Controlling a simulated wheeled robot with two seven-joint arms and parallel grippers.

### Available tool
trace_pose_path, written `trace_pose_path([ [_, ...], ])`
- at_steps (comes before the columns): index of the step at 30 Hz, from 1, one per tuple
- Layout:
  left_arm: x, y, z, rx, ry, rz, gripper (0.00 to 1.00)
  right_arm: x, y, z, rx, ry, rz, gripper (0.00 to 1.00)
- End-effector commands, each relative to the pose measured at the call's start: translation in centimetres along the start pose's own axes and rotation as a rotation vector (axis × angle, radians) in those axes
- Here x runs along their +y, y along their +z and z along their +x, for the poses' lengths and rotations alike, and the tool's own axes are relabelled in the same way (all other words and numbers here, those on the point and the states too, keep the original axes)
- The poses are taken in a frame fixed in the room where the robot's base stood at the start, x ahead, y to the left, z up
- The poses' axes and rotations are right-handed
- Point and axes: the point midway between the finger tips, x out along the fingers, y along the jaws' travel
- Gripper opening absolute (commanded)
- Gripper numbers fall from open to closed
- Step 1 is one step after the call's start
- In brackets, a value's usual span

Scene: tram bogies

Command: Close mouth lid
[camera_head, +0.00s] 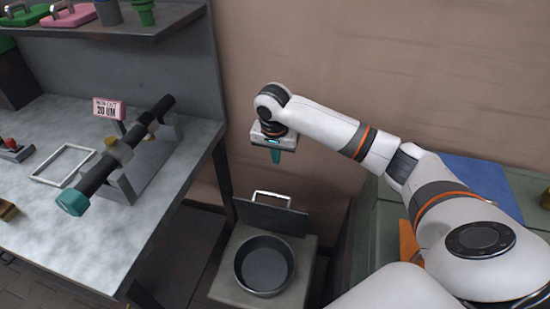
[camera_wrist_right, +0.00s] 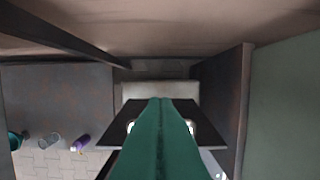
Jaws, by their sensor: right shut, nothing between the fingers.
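The mouth lid (camera_head: 270,217) is a dark flat plate with a white bar handle (camera_head: 271,197). It stands raised behind the round dark mouth (camera_head: 264,265) of a grey box (camera_head: 228,288), so the mouth is uncovered. My right gripper (camera_head: 275,157) has teal fingers pointing down, shut and empty. It hangs above the lid's handle, apart from it. In the right wrist view the shut fingers (camera_wrist_right: 160,105) cover the middle and hide part of a dark plate behind them. My left gripper is out of view.
A grey workbench (camera_head: 75,235) on the left holds a dark bar (camera_head: 125,148) on a stand, a pink sign (camera_head: 109,109) and a white frame (camera_head: 64,165). A shelf (camera_head: 110,27) is above. A green-grey cabinet (camera_head: 376,235) stands right of the box. The wall is close behind.

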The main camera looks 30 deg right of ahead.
Motion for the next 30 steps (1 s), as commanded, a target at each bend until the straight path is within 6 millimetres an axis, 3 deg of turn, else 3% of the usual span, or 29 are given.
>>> trace_pose_path([
  [6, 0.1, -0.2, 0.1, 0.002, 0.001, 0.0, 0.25, -0.1, -0.1, 5.0, 0.002, -0.004, -0.001, 0.0],
  [10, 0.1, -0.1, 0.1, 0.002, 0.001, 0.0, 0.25, 0.0, -0.2, 7.3, 0.001, -0.002, -0.002, 0.0],
  [18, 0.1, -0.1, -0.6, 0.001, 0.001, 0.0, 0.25, 0.0, -3.5, 7.7, -0.001, 0.0, -0.003, 0.0],
  [30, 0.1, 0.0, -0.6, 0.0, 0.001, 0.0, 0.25, 0.0, -3.9, 7.9, -0.001, 0.0, -0.002, 0.0],
])
